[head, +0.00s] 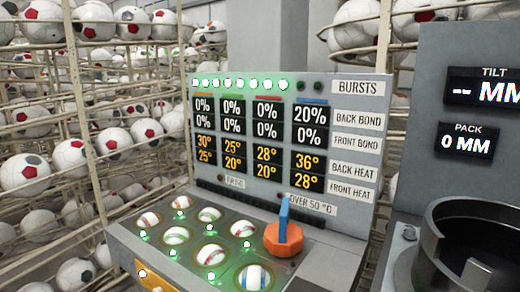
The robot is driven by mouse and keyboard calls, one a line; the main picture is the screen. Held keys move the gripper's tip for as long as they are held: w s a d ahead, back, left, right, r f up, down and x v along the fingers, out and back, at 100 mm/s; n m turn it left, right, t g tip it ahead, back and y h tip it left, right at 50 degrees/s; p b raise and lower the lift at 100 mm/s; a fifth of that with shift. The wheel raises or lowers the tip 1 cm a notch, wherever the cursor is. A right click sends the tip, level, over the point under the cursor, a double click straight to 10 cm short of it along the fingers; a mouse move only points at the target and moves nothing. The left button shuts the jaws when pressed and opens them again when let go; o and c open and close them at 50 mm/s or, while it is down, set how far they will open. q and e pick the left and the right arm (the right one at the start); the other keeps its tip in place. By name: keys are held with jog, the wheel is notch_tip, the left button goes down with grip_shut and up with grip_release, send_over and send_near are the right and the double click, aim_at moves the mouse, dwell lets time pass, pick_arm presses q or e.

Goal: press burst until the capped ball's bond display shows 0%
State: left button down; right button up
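The orange cap (283,240) with an upright blue handle (283,215) sits at the right end of the back row of ball seats and hides what is under it. In the fourth, blue-marked column of the display panel (340,160), back bond (310,114) reads 20% and front bond (310,136) reads 0%. The other three columns read 0% in both bond rows. Back heat in the fourth column is 36° and front heat 28°. In the BURSTS row, several lamps (240,83) are lit and the two rightmost (309,87) are dark. Neither gripper is in view.
Several uncapped balls (176,235) sit in the bench top beside small green lights. A yellow-orange part (152,282) shows at the bench's front left. At right stand a dark round vessel (470,240) and a TILT/PACK display (468,138). Ball racks (75,150) fill the left.

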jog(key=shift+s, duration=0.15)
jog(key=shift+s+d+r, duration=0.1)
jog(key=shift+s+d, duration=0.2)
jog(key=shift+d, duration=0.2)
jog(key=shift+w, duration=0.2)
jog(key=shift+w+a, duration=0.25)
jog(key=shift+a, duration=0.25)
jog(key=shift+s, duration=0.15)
